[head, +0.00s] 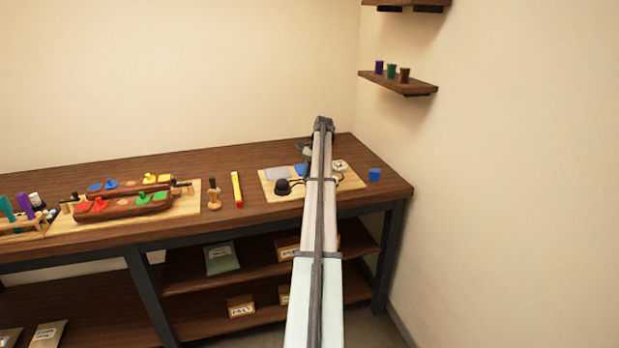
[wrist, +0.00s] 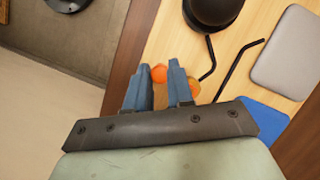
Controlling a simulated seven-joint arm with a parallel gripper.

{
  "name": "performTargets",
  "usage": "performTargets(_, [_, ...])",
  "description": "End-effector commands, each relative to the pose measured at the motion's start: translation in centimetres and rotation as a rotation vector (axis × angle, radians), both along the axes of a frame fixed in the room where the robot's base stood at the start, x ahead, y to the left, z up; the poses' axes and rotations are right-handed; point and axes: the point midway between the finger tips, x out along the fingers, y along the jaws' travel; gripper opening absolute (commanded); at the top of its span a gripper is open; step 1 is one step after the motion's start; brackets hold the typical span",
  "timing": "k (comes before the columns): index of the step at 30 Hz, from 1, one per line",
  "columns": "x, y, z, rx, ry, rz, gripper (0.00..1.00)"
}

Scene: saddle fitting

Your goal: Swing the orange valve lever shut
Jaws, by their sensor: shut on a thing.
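In the wrist view, the orange valve lever (wrist: 159,73) shows as a rounded orange end between the two blue fingers of my gripper (wrist: 158,78). The fingers stand a little apart, shut on it. A further orange-yellow part (wrist: 193,88) shows just right of the right finger; I cannot tell how it joins the lever. The rest of the valve is hidden behind the fingers and the gripper body. In the head view, my arm covers the lever and the fingers.
A light wooden board (wrist: 172,38) carries a black dome (wrist: 212,10), thin bent black rods (wrist: 236,70), a grey pad (wrist: 290,50) and a blue pad (wrist: 262,122). A blue cup (head: 375,174) stands right of the board. A yellow-and-red stick (head: 237,189) lies left of it on the bench.

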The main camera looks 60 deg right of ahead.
Motion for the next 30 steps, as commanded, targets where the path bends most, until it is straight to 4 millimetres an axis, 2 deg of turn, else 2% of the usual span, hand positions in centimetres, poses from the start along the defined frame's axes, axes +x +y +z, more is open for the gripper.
performTargets(1, [0.0, -0.1, 0.0, -0.002, 0.000, -0.001, 0.00])
performTargets(2, [0.0, -0.1, 0.0, -0.002, 0.000, -0.001, 0.25])
performTargets(9, [0.0, 0.0, 0.0, -0.001, 0.000, -0.001, 0.46])
performTargets(18, [0.0, -0.1, 0.1, -0.001, 0.000, -0.001, 0.46])
performTargets(24, [-0.1, -0.6, 1.2, -0.001, 0.000, -0.001, 0.46])
performTargets(30, [-0.6, -3.5, 1.2, -0.001, 0.000, -0.002, 0.46])
